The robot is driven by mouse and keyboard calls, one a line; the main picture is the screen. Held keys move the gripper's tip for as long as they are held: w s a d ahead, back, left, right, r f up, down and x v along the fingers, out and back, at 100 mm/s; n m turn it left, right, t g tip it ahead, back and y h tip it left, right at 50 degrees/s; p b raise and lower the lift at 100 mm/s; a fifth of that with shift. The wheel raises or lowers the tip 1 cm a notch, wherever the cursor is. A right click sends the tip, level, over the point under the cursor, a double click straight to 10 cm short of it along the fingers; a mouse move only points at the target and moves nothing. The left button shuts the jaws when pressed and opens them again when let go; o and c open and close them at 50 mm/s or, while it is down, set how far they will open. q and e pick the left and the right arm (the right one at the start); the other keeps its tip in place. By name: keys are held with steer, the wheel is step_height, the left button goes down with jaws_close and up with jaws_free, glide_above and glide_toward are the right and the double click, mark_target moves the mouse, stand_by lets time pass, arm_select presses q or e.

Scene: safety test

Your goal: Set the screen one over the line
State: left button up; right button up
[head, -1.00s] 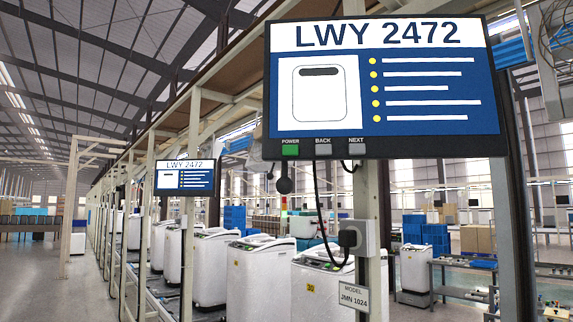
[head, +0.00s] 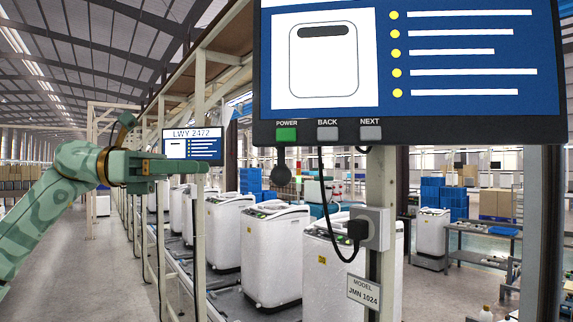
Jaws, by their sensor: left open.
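The near screen (head: 465,75) hangs over the line, its top cut off by the view. It shows a white picture of a washer and several yellow-dotted lines. Below are a green POWER button (head: 286,134), a grey BACK button (head: 327,133) and a grey NEXT button (head: 370,133). A model plate reading JMN 1024 (head: 363,291) is on the post below. A smaller screen (head: 193,145) reading LWY 2472 hangs farther back. My left gripper (head: 203,167) is open and points right, left of the near screen and apart from its buttons. My right gripper is not in view.
White washers (head: 275,255) stand along the line below. A grey socket box (head: 374,228) with a black plug and cable is on the post under the screen. Floor at the left is clear.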

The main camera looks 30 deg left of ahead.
arm_select(q)
steer(key=p, duration=0.4)
glide_toward(282, 165)
steer(key=x, duration=0.8)
steer(key=shift+w+d+r, duration=0.15)
steer(key=shift+w+d, duration=0.05)
steer(key=shift+w, duration=0.2)
steer(key=shift+w+d, duration=0.45)
steer(key=shift+w, duration=0.05)
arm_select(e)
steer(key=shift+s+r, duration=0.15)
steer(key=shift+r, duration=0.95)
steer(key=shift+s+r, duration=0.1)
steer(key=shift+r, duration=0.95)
